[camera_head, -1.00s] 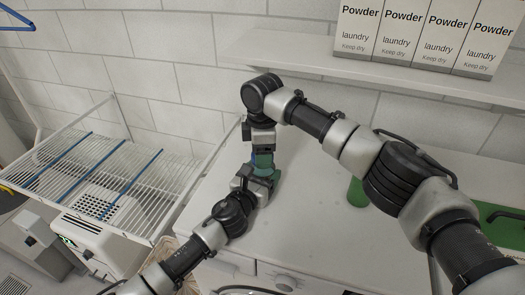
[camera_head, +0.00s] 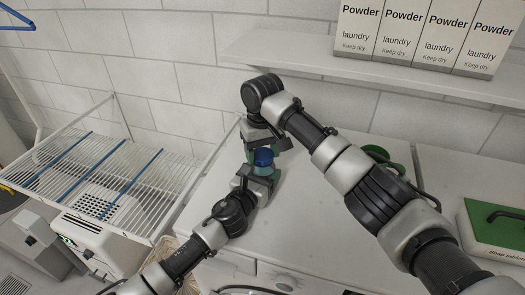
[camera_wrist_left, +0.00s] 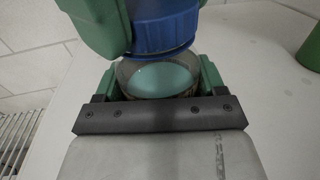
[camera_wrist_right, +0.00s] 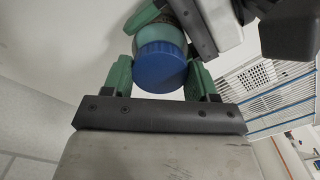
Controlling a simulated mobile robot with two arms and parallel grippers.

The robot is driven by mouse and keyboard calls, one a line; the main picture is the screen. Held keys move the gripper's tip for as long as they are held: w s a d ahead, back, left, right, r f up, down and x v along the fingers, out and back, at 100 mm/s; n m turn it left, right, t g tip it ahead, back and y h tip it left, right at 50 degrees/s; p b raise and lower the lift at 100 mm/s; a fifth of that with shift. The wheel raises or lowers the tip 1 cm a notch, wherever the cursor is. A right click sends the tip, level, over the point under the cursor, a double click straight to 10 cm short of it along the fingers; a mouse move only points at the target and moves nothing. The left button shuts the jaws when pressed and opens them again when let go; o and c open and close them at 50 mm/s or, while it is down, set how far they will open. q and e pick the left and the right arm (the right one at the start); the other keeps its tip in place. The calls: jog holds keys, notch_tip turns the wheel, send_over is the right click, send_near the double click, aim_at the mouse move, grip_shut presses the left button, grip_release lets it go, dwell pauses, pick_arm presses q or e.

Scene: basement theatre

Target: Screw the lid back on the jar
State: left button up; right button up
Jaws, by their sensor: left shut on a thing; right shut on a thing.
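A clear jar with teal contents (camera_wrist_left: 158,80) is between the fingers of my left gripper (camera_wrist_left: 160,85), which is shut on it above the white top. The blue lid (camera_wrist_right: 160,66) is at the jar's mouth, between the green fingers of my right gripper (camera_wrist_right: 160,75), which is shut on it. The lid also shows in the head view (camera_head: 263,157), between the two grippers. In the left wrist view the lid (camera_wrist_left: 165,30) looks slightly tilted over the jar. I cannot tell whether it is seated on the rim.
The white machine top (camera_head: 310,213) is clear around the grippers. A green box (camera_head: 492,232) stands at the right. A wire drying rack (camera_head: 85,180) is at the left. A wall shelf (camera_head: 300,55) holds several powder boxes (camera_head: 400,30) at the back.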

jog(key=o, duration=1.1)
notch_tip(320, 180, up, 12)
pick_arm(q)
jog(key=o, duration=1.8)
jog(key=v, duration=1)
jog(key=shift+s+a, duration=0.15)
jog(key=shift+s, duration=0.2)
pick_arm(e)
jog(key=shift+r, duration=0.2)
